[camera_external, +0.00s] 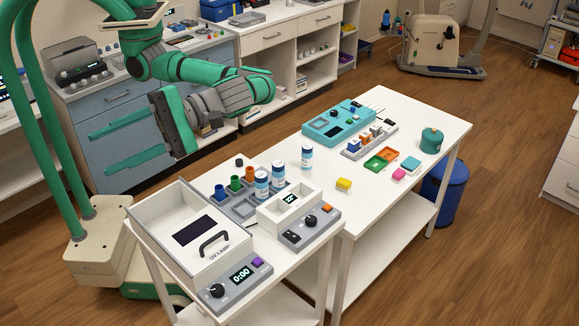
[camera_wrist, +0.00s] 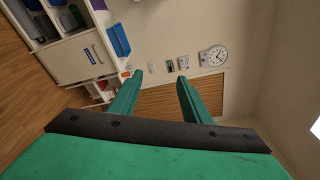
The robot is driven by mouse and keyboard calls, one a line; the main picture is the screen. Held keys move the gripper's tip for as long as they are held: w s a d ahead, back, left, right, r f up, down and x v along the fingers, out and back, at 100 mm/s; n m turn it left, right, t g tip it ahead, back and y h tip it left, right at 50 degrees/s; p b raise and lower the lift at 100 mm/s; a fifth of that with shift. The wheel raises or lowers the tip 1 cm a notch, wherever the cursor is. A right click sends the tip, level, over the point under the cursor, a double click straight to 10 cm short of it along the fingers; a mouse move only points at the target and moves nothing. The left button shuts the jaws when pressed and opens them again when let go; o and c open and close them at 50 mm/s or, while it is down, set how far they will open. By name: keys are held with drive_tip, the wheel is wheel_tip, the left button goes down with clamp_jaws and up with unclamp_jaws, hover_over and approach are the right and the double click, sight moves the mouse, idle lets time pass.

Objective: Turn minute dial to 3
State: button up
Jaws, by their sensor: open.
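The UV lamp box (camera_external: 177,262) stands at the near left end of the white table. Its front panel has a black dial (camera_external: 217,290), a display (camera_external: 241,275) reading 0:00 and a purple button (camera_external: 258,262). A second grey panel (camera_external: 312,232) to its right has black controls and an orange button. I cannot read which dial is labelled for minutes. My gripper (camera_external: 92,153) is raised at the upper left, behind and above the box, its fingers pointing left, away from the table. In the wrist view the fingers (camera_wrist: 160,76) are apart with nothing between them.
Behind the box are a rack with coloured tubes and white bottles (camera_external: 262,186). Counters (camera_external: 150,95) stand behind my arm.

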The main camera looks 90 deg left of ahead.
drive_tip(key=s+d+f+t+y, duration=0.2)
drive_tip(key=f, duration=0.5)
drive_tip(key=s+d+f+t+y, duration=0.1)
drive_tip(key=f, duration=0.6)
drive_tip(key=n+t+y, duration=0.2)
drive_tip(key=t+y, duration=0.5)
drive_tip(key=t, duration=0.3)
approach(217, 288)
drive_tip(key=f, duration=0.8)
drive_tip(key=shift+s+d+f, duration=0.1)
drive_tip(key=shift+s, duration=0.2)
drive_tip(key=c, duration=1.1)
drive_tip(key=shift+o, duration=0.2)
